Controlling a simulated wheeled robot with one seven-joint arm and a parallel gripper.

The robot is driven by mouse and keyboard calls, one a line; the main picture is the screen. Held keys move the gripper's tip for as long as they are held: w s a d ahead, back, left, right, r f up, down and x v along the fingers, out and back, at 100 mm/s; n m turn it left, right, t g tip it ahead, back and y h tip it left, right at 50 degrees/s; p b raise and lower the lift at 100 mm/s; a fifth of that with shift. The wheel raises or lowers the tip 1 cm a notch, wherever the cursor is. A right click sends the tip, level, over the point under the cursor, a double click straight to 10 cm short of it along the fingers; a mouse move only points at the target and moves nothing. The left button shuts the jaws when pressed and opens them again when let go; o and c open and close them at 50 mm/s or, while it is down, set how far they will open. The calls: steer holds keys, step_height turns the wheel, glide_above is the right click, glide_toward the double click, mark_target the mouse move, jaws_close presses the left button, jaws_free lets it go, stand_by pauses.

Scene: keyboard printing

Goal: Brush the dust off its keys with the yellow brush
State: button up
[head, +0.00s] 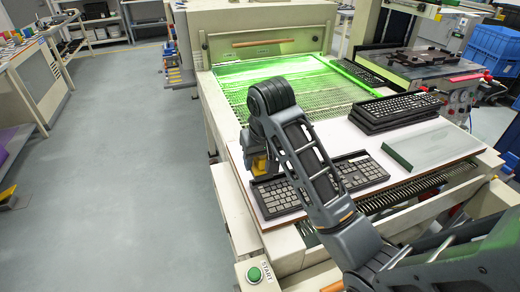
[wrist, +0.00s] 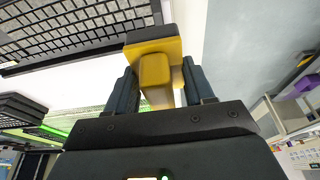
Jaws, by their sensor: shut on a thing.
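A black keyboard (head: 277,196) lies on the white board near its front edge, its middle covered by my arm. Its keys also show at the upper left of the wrist view (wrist: 75,22). My gripper (wrist: 158,88) is shut on the handle of the yellow brush (wrist: 153,48). In the head view the brush (head: 260,166) shows as a small yellow patch at the keyboard's left end. The brush's dark bristle end is beside or over that end of the keyboard. I cannot tell whether the bristles touch the keys. No dust is discernible.
A green-lit mesh conveyor (head: 285,80) runs into the machine. A green start button (head: 255,274) is at the front.

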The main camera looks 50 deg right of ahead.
steer(key=shift+f+b, duration=2.25)
steer(key=shift+f, duration=0.25)
steer(key=shift+d, duration=0.1)
